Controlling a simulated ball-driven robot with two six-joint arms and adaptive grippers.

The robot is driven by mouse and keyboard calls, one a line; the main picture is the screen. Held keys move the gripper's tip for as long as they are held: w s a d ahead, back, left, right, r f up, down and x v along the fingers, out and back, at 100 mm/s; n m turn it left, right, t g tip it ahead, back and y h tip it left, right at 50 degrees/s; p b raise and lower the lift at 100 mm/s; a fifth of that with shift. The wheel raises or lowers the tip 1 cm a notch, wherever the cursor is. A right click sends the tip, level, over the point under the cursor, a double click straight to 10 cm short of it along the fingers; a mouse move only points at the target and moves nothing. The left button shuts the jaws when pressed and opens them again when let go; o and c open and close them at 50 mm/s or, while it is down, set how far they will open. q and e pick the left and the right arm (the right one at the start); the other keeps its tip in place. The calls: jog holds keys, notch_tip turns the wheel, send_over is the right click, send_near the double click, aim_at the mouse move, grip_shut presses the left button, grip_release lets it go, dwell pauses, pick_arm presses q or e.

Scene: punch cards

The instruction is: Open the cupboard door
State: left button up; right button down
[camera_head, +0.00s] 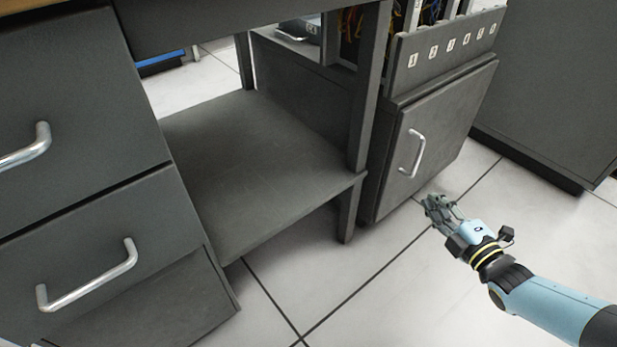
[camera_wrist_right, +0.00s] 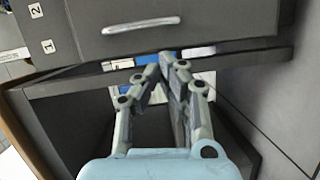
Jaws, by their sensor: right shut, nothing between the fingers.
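The cupboard door (camera_head: 429,134) is a dark grey panel at the right of the head view, below a row of numbered labels. It looks closed. Its silver bar handle (camera_head: 411,153) runs roughly upright near the door's left edge. My right gripper (camera_head: 432,203) is shut and empty, in front of the door's lower part, below and right of the handle and apart from it. In the right wrist view the picture is rolled, so the handle (camera_wrist_right: 141,25) lies level above my shut fingertips (camera_wrist_right: 167,62). My left gripper is not in view.
A desk with drawers (camera_head: 80,130) fills the left, its silver drawer handles (camera_head: 88,275) sticking out. A low shelf (camera_head: 250,150) and a table leg (camera_head: 367,90) stand left of the cupboard. Another grey cabinet (camera_head: 560,90) is at the right. The tiled floor (camera_head: 400,290) is clear.

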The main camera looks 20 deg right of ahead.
jog(key=w+n+b, duration=0.1)
jog(key=t+b, duration=0.1)
jog(key=b, duration=0.2)
send_near(398, 160)
jog(key=shift+y, duration=0.4)
jog(key=w, duration=0.5)
jog(key=shift+d+f, duration=0.1)
jog(key=shift+f, duration=0.1)
jog(key=shift+w+r, duration=0.15)
jog(key=shift+w, duration=0.55)
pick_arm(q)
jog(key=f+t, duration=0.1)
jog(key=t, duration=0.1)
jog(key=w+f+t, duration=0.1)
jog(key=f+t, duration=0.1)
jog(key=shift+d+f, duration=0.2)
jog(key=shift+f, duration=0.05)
pick_arm(e)
jog(key=shift+s+n, duration=0.15)
jog(key=shift+n, duration=0.15)
